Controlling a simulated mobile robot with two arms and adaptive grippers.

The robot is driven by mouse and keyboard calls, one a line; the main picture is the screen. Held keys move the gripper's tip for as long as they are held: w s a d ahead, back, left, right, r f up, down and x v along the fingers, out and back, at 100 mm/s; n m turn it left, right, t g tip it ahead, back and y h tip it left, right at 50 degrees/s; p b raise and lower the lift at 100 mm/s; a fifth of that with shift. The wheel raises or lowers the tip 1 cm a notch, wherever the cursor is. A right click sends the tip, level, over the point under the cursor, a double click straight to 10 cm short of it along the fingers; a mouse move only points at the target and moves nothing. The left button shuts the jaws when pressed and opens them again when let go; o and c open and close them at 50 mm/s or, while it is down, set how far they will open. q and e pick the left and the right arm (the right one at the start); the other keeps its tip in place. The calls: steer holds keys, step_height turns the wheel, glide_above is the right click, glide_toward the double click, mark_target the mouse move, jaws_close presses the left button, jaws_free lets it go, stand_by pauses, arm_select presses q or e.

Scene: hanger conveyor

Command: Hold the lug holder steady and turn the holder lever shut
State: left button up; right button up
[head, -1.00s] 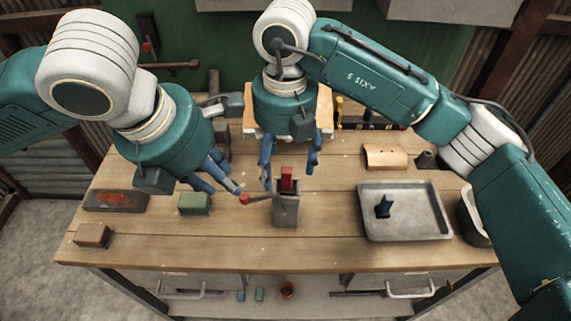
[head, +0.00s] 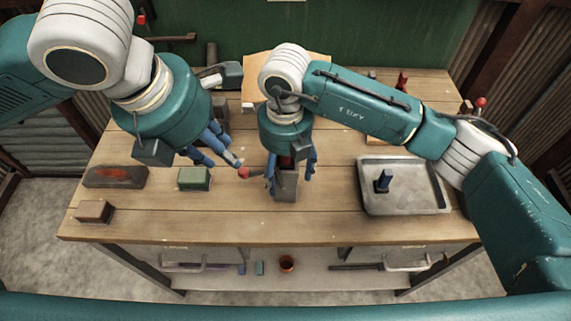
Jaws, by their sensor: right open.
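The lug holder (head: 287,189) is a grey block on the bench, with a little red showing at its top. Its lever ends in a red knob (head: 244,173) that sticks out to the left. My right gripper (head: 290,177) is open and pointed down, with one blue finger on each side of the holder. I cannot tell whether the fingers touch it. The gripper body hides most of the holder's top. My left gripper (head: 224,163) has its fingers apart, with one fingertip close beside the red knob. Contact there is unclear.
A green block (head: 194,179), a dark block with a red top (head: 115,176) and a brown block (head: 94,211) lie to the left. The front strip of the wooden bench (head: 250,225) is clear.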

steer(key=c, duration=1.3)
steer(key=o, duration=1.5)
step_height(320, 180, up, 12)
